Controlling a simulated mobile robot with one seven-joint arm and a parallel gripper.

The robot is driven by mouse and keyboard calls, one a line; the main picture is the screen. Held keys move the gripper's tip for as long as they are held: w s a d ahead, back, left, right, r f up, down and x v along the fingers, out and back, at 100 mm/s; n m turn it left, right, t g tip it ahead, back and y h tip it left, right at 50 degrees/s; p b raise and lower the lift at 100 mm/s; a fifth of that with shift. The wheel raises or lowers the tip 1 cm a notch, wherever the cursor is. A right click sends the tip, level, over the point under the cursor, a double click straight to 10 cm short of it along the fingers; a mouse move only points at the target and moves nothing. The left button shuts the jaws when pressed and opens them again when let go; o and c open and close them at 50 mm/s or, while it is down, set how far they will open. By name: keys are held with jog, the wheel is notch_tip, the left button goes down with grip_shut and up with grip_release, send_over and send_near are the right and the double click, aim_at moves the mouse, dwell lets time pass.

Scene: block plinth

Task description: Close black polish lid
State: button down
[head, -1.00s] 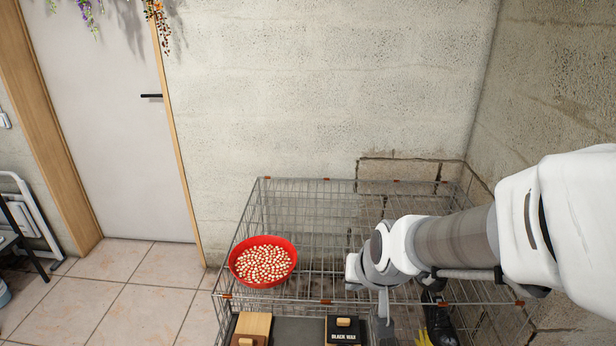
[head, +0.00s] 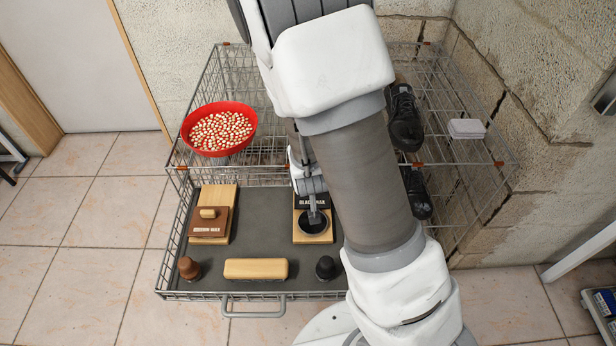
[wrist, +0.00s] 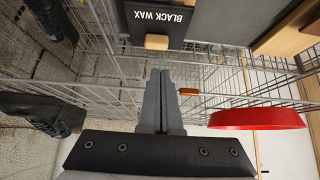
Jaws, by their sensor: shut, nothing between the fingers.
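The black polish is a wooden box (head: 325,236) on the grey tray. A dark round recess shows in it. Its black lid (head: 320,201), lettered BLACK WAX, is at the far side of the box, off the recess. In the wrist view the lid (wrist: 148,18) shows its lettering upside down, with a wooden knob (wrist: 157,41) at its edge. My gripper (head: 312,186) is at the far side of the lid. In the wrist view its fingertips (wrist: 165,73) are shut and empty, just short of the knob in the picture; I cannot tell whether they touch anything.
A brown wax lid (head: 206,227), a wooden brush (head: 255,269) and two dark knobbed pieces share the tray (head: 262,217). A wire rack behind carries a red bowl (head: 190,131). Black shoes (head: 404,124) stand right of my arm. The tray's middle is bare.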

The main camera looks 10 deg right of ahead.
jog(key=b+x, duration=0.2)
jog(key=x, duration=0.5)
jog(key=shift+w+f, duration=0.2)
jog(key=shift+f, duration=0.05)
jog(key=shift+s, duration=0.1)
